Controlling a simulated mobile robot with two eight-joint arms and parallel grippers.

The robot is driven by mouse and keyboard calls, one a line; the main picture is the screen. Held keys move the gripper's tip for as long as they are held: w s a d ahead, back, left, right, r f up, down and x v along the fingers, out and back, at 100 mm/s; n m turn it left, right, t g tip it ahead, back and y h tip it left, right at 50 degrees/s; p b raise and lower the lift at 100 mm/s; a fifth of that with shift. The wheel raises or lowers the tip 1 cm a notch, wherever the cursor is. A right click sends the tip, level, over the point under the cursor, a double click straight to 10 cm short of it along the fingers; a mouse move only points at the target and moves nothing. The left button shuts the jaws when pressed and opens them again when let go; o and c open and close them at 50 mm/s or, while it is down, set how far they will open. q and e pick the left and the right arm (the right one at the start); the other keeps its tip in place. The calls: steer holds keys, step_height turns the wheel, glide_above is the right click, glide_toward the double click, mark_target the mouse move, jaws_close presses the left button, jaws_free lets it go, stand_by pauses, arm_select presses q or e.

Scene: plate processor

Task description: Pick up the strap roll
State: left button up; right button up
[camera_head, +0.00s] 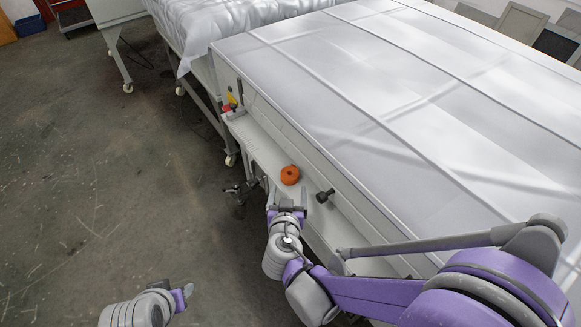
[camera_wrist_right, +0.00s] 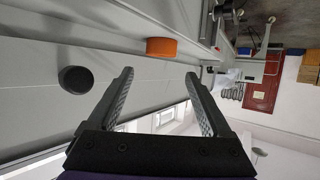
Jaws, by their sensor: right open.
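The strap roll is a small orange ring (camera_head: 290,175) lying on the narrow ledge along the front side of the large white machine. It also shows in the right wrist view (camera_wrist_right: 161,47), ahead of the fingers. My right gripper (camera_head: 287,207) is just short of the roll, on the near side, apart from it. In the right wrist view its two fingers (camera_wrist_right: 160,82) are spread with nothing between them. My left gripper (camera_head: 187,291) is low at the bottom left, over the floor, far from the roll. Its jaws are too small to read.
A black knob (camera_head: 325,196) sticks out beside the roll, to its right; it is large in the right wrist view (camera_wrist_right: 75,79). Red and yellow items (camera_head: 231,102) sit farther along the ledge. The machine's white top (camera_head: 400,90) rises to the right. Open floor (camera_head: 90,180) lies left.

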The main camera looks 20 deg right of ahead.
mark_target(289, 176)
steer(key=shift+f+x, duration=0.2)
steer(key=shift+x, duration=4.45)
steer(key=shift+a, duration=0.15)
steer(key=shift+s, duration=0.1)
steer(key=shift+c, duration=0.2)
steer(key=c, duration=1.1)
steer(key=shift+r, duration=0.1)
steer(key=shift+c, duration=0.2)
